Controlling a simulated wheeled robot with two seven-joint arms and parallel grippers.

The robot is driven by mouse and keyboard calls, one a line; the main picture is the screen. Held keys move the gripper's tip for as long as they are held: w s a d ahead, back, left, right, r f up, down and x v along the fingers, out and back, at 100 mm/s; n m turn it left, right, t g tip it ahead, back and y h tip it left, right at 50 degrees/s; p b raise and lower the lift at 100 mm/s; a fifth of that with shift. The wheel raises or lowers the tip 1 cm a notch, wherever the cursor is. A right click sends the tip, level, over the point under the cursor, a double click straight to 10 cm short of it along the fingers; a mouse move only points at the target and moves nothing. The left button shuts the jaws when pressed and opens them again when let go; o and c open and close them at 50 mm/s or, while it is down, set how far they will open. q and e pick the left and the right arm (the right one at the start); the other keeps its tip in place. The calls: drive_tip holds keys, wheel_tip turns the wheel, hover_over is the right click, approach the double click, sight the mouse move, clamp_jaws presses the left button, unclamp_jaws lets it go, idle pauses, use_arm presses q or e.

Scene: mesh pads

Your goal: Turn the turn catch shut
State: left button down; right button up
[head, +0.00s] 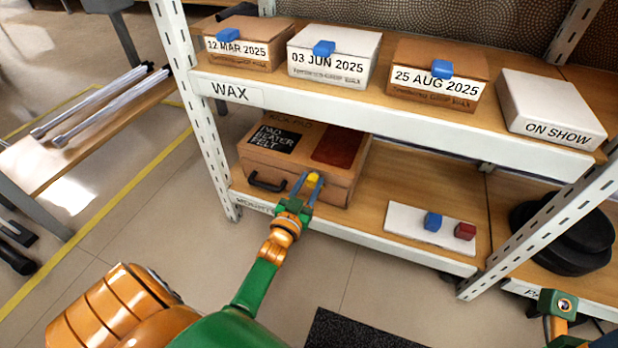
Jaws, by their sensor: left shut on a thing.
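A brown case (270,175) lies on the lower shelf, with a black handle (267,182) on its front and a dark "pad beater felt" label on its lid. A yellow piece, which looks like the turn catch (314,178), sits at the case's front edge. My left gripper (309,183) is shut on this yellow piece, with its blue-grey fingers on either side of it. The fingers hide part of the catch, so I cannot tell how far it is turned. Part of my right arm's end (558,305) shows at the lower right; its fingers cannot be made out.
A white board (408,228) with a blue block (433,221) and a red block (465,231) lies right of the case. Dated wax boxes (335,52) stand on the upper shelf (400,112), above the case. Black round items (565,235) lie at right.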

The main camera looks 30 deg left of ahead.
use_arm(q)
drive_tip(key=m, duration=0.2)
drive_tip(key=shift+a+f+m, duration=0.25)
drive_tip(key=shift+m, duration=0.05)
drive_tip(key=shift+s+m, duration=0.1)
drive_tip(key=shift+m, duration=1.6)
